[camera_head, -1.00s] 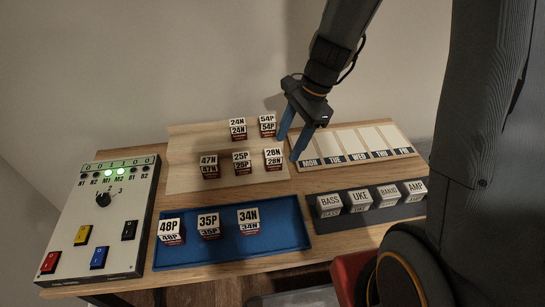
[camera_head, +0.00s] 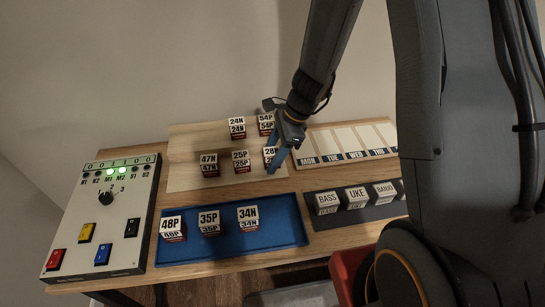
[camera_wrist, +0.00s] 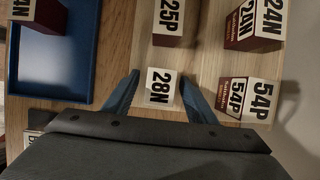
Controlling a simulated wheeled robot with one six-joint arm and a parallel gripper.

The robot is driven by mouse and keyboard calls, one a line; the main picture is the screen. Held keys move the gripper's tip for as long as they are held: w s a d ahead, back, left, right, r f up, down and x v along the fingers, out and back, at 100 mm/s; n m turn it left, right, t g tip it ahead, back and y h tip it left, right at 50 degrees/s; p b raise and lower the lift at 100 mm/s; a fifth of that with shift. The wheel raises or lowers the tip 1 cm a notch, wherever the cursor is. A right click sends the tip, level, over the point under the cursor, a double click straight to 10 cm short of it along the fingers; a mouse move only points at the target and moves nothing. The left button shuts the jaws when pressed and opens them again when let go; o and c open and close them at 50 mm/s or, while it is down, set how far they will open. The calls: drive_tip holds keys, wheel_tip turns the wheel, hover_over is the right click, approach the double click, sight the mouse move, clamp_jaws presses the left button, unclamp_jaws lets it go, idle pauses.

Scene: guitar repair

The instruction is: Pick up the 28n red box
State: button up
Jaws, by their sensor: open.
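The 28N box (camera_head: 269,152) stands on the pale wooden board (camera_head: 184,178) on the table, partly hidden by my gripper in the head view. In the wrist view the 28N box (camera_wrist: 161,86) shows its white labelled top between my two blue fingers. My gripper (camera_head: 277,162) is open, with one finger on each side of the box; it also shows in the wrist view (camera_wrist: 160,92). I cannot tell whether the fingers touch the box. The red of its sides is barely visible.
Close by stand the 25P box (camera_head: 241,160), the 54P box (camera_head: 266,124) and the 24N box (camera_head: 237,127). The 47N box (camera_head: 209,164) is further left. A blue tray (camera_head: 275,236) holds several boxes in front. A weekday board (camera_head: 345,141) lies to the right.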

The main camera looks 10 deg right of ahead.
drive_tip(key=c, duration=1.2)
drive_tip(key=shift+c, duration=0.2)
